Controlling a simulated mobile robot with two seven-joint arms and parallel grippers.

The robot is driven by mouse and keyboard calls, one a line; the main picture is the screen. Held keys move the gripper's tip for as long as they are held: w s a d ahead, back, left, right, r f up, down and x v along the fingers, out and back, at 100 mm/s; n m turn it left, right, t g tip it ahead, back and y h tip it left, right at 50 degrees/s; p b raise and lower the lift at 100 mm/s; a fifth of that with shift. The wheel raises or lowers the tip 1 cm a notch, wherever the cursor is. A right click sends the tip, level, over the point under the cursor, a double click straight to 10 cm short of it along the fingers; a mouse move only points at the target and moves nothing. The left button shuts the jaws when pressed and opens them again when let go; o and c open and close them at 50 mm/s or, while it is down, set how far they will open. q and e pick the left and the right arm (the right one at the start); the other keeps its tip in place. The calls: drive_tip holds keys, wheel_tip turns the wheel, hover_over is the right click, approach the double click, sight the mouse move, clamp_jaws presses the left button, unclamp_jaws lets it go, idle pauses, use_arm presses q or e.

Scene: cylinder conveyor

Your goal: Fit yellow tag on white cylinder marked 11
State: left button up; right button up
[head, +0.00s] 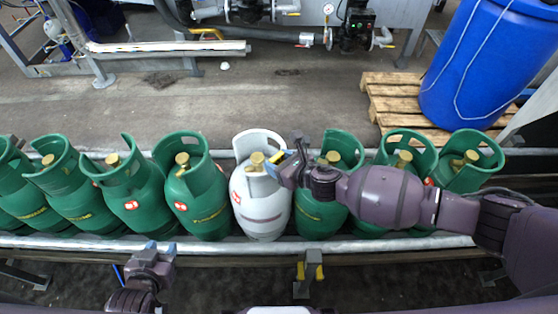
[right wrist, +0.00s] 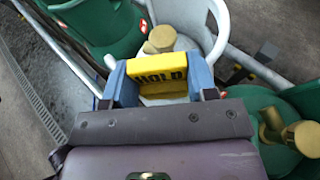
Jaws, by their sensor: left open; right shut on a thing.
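The white cylinder (head: 262,206) stands upright in the conveyor row between green cylinders. Its brass valve (head: 257,160) and white collar (head: 259,139) face up. No number 11 is readable on it. My right gripper (head: 285,163) reaches in from the right, over the white cylinder's top. In the right wrist view its blue fingers are shut on a yellow tag (right wrist: 160,80) reading HOLD. The tag is in front of the valve (right wrist: 161,39) and the white collar (right wrist: 222,40); I cannot tell whether it touches them. My left gripper (head: 150,258) is open and empty, in front of the conveyor.
Several green cylinders (head: 130,198) fill the row on both sides; a green one (right wrist: 107,25) also shows beside the tag. The conveyor's front rail (head: 215,246) runs across. A blue drum (head: 485,60) stands on a wooden pallet (head: 395,97) behind. The floor behind the row is mostly clear.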

drive_tip(key=shift+f, duration=0.15)
drive_tip(key=o, duration=0.9)
drive_tip(key=shift+o, duration=0.4)
drive_tip(key=shift+s+d+r, duration=0.2)
drive_tip(key=shift+d, duration=0.05)
drive_tip(key=p+v, duration=0.1)
drive_tip(key=v, duration=0.9)
drive_tip(key=shift+s, duration=0.15)
